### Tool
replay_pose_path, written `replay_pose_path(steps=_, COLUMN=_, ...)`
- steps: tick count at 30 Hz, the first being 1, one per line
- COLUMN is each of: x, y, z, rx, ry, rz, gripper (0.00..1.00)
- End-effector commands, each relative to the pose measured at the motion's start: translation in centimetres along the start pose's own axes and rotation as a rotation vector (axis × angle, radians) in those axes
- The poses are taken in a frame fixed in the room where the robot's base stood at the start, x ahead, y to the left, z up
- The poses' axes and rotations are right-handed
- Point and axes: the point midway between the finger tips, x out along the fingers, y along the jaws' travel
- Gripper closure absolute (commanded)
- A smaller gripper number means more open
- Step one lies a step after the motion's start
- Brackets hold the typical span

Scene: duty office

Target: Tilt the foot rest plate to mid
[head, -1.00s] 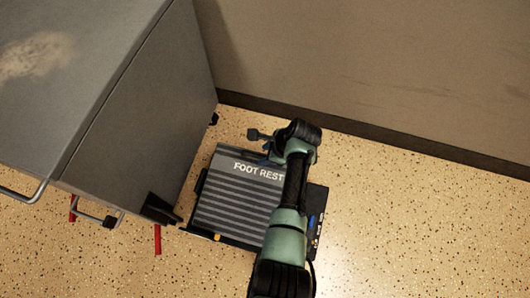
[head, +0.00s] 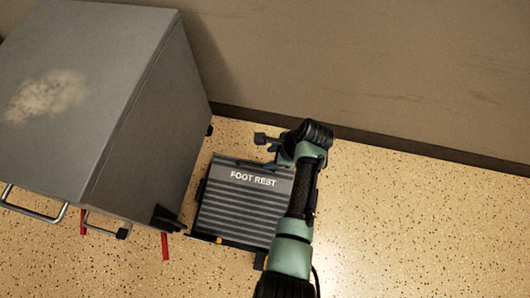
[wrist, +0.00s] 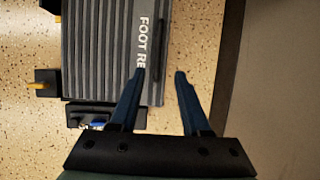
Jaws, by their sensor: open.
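The foot rest plate (head: 238,207) is dark grey and ribbed, with white "FOOT REST" lettering near its far edge. It stands on the floor, and my arm covers its right side in the head view. In the wrist view the plate (wrist: 95,50) fills the upper left. My gripper (wrist: 160,74) is open and empty. Its left fingertip overlaps the plate's lettered edge in the picture; the right one shows against the floor beyond that edge. I cannot tell whether either touches. A dark side part (wrist: 105,117) with a blue bit lies beside the left finger.
A grey cabinet (head: 150,130) with metal handles and red feet stands close to the plate's left. A wall (head: 400,70) with a dark skirting runs behind. The speckled floor (head: 420,220) to the right is clear.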

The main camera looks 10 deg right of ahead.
Motion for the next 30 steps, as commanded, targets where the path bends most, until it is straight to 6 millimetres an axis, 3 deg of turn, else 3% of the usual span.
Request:
replay_pose_path(steps=1, x=-1.1, y=-0.1, z=0.1, rx=0.001, ry=0.000, rz=-0.002, gripper=0.53)
replay_pose_path(steps=6, x=-2.1, y=0.0, z=0.0, rx=0.001, ry=0.000, rz=0.000, gripper=0.53)
replay_pose_path(steps=26, x=-2.2, y=0.0, z=-0.1, rx=0.000, ry=0.000, rz=-0.001, gripper=0.53)
replay_pose_path(steps=30, x=-4.2, y=-2.6, z=0.9, rx=-0.085, ry=0.018, rz=-0.078, gripper=0.53)
